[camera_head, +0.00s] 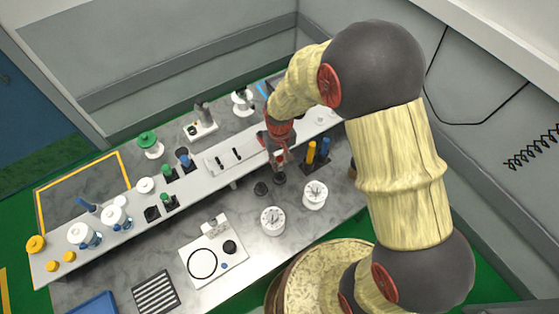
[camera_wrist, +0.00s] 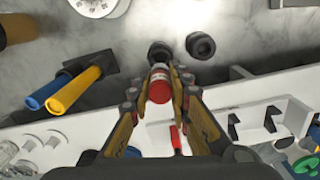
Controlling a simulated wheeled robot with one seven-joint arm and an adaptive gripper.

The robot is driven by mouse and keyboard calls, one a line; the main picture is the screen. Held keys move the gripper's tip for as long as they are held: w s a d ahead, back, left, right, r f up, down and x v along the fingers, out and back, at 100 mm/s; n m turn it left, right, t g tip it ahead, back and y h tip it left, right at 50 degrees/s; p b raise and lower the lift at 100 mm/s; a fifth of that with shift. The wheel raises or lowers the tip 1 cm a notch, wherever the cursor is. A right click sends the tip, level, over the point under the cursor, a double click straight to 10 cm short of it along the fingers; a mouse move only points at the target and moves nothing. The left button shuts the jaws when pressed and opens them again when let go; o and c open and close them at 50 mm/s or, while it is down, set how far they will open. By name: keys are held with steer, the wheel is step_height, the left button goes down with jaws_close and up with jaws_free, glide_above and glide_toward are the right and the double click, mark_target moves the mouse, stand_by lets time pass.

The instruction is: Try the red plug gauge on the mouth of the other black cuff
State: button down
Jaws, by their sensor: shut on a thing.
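My gripper (camera_wrist: 160,78) is shut on the red plug gauge (camera_wrist: 159,88), which has a pale band around its red body. In the head view my gripper (camera_head: 280,154) is over the bench, at the front edge of the raised white shelf. One black cuff (camera_wrist: 160,50) is right by the far end of the gauge, partly hidden by it; I cannot tell whether they touch. The second black cuff (camera_wrist: 200,46) stands to its right in the wrist view, apart from the gauge, its round mouth showing. In the head view this second cuff (camera_head: 261,188) is at the left.
White round dials (camera_head: 273,220) stand on the bench near the cuffs. A white tray (camera_head: 222,160) with dark slots is on the shelf (camera_head: 120,232).

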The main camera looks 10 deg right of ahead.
steer(key=shift+f+b, duration=1.7)
steer(key=shift+f, duration=1.1)
steer(key=shift+f+b, duration=0.7)
steer(key=shift+f, duration=0.45)
stand_by(1.1)
steer(key=shift+r+p, duration=2.35)
steer(key=shift+r, duration=1.2)
